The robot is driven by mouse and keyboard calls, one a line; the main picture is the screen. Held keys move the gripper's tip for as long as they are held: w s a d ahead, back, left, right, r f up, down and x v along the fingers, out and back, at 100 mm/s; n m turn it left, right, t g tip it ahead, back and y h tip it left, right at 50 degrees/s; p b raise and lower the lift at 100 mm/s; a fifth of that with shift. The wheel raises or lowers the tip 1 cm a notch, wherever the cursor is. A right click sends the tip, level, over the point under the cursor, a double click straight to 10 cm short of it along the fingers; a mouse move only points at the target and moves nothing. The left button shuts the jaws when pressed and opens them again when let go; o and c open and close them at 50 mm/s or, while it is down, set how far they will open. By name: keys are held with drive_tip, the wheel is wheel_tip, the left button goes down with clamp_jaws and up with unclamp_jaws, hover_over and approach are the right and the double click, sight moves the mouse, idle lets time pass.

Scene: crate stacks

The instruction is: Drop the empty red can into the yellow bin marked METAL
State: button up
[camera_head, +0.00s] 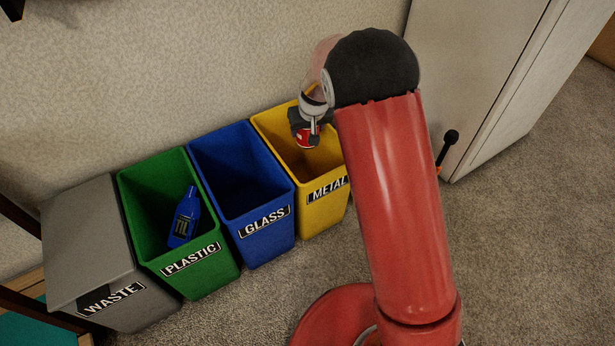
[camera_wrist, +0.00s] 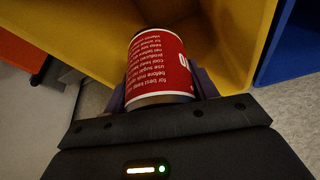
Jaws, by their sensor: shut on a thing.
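The red can (camera_head: 307,140), with white print on its label, is held in my gripper (camera_head: 306,128). In the wrist view the can (camera_wrist: 160,70) sits between the two fingers of my gripper (camera_wrist: 160,90), which is shut on it. The yellow bin (camera_head: 328,213) marked METAL stands open at the right end of the bin row. In the head view the can shows against the bin's opening. In the wrist view the yellow bin's wall (camera_wrist: 235,40) is behind and around the can. My arm hides part of the bin's right side.
Left of the yellow bin stand a blue GLASS bin (camera_head: 268,245), a green PLASTIC bin (camera_head: 212,282) holding a blue bottle (camera_head: 184,218), and a grey lidded WASTE bin (camera_head: 85,245). A pale cabinet (camera_head: 470,70) stands at the right. Carpet (camera_head: 530,250) is clear in front.

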drive_tip(key=o, duration=1)
drive_tip(key=shift+r, duration=0.1)
drive_tip(key=p+v, duration=0.1)
drive_tip(key=v, duration=0.6)
drive_tip(key=shift+s+d+r, duration=0.1)
drive_tip(key=shift+s+r, duration=0.05)
drive_tip(key=shift+r, duration=0.15)
